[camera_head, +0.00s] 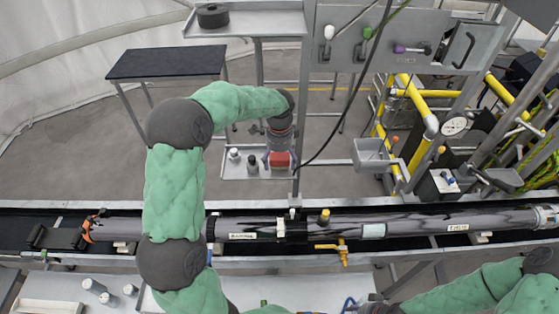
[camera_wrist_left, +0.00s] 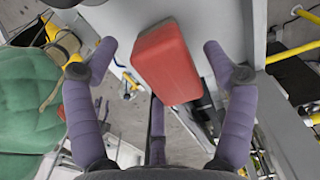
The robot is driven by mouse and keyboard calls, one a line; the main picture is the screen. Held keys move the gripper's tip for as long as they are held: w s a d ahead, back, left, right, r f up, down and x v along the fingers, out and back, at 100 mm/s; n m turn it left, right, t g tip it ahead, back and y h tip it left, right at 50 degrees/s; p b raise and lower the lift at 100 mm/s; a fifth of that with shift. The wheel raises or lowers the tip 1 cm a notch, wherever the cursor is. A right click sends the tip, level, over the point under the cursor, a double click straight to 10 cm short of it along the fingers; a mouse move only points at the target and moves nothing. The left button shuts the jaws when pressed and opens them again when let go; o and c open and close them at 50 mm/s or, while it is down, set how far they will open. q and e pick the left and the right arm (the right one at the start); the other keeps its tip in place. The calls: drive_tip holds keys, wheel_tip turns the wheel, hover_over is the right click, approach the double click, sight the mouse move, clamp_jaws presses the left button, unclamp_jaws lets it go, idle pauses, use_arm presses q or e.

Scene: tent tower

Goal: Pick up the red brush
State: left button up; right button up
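The red brush (camera_head: 281,160) shows as a red block over the grey tray stand behind the long tube. In the left wrist view the red brush (camera_wrist_left: 166,62) lies between my spread fingers, with gaps on both sides. My left gripper (camera_head: 279,147) is right above it, pointing down and open. In the left wrist view its purple fingers (camera_wrist_left: 158,48) stand apart, and a third finger shows low in the middle. The brush's underside is hidden. My right arm shows at the bottom right, but its gripper is not visible.
The grey tray (camera_head: 241,174) also holds small bottles (camera_head: 234,155) beside the brush. A vertical post stands just right of my gripper. The long dark tube (camera_head: 400,228) runs across in front. A dark-topped table (camera_head: 167,63) stands back left; yellow pipes (camera_head: 416,105) stand at right.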

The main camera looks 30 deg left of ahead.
sight(280, 158)
use_arm(q)
drive_tip(key=c, duration=0.9)
drive_tip(key=shift+w+r, duration=0.1)
drive_tip(key=shift+r, duration=0.45)
wheel_tip(280, 158, up, 2)
drive_tip(key=shift+d+r, duration=0.1)
drive_tip(key=shift+r, duration=0.05)
drive_tip(key=s+d+r+b, duration=0.1)
drive_tip(key=d+r, duration=0.3)
drive_tip(key=r, duration=0.1)
drive_tip(key=shift+s, duration=0.3)
drive_tip(key=s+d+r, duration=0.1)
drive_tip(key=d, duration=0.2)
drive_tip(key=s+d+r+b, duration=0.1)
drive_tip(key=d+r, duration=0.1)
drive_tip(key=d, duration=0.1)
drive_tip(key=s+d+r, duration=0.1)
drive_tip(key=d, duration=0.1)
drive_tip(key=shift+s+d+r+b, duration=0.3)
drive_tip(key=shift+s+d, duration=0.1)
drive_tip(key=shift+c, duration=0.2)
